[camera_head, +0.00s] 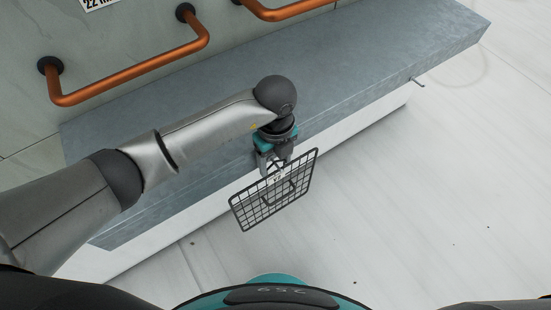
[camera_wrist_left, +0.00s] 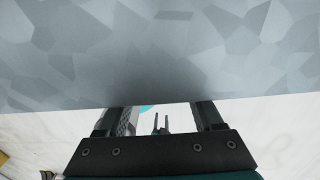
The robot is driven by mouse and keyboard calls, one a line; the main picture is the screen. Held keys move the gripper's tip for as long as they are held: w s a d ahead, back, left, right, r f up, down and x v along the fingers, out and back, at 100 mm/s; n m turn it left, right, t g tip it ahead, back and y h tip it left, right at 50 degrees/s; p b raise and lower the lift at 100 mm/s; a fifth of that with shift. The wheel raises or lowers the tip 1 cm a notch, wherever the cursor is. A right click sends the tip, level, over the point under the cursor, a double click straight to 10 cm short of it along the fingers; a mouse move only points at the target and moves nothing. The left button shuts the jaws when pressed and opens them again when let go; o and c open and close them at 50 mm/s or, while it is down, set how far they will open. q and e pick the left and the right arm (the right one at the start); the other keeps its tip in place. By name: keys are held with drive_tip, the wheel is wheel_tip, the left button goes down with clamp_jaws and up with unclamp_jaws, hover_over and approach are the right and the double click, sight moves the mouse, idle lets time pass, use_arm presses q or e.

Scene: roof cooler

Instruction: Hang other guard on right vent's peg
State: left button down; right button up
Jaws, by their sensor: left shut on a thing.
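A dark wire-grid guard (camera_head: 252,208) hangs tilted in front of the long grey metal box in the head view. My left gripper (camera_head: 274,166) is shut on this guard near its upper middle and holds it clear of the box front. In the left wrist view my gripper's fingers (camera_wrist_left: 160,122) show at the bottom, with two thin dark prongs between them; what they belong to is unclear. A small thin peg (camera_head: 418,83) sticks out from the right part of the box's front edge, with nothing seen on it. My right gripper is out of view.
The grey metal box top (camera_head: 370,58) runs diagonally and fills the upper left wrist view. Orange pipes (camera_head: 130,80) rise behind the box on the left.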

use_arm(q)
drive_tip(key=shift+f, duration=0.15)
drive_tip(key=shift+c, duration=0.2)
unclamp_jaws()
drive_tip(key=shift+f+b, duration=0.1)
drive_tip(key=shift+b, duration=0.35)
wheel_tip(320, 180, up, 15)
drive_tip(key=p, duration=0.3)
drive_tip(key=shift+s+r, duration=0.2)
drive_tip(key=shift+s, duration=0.15)
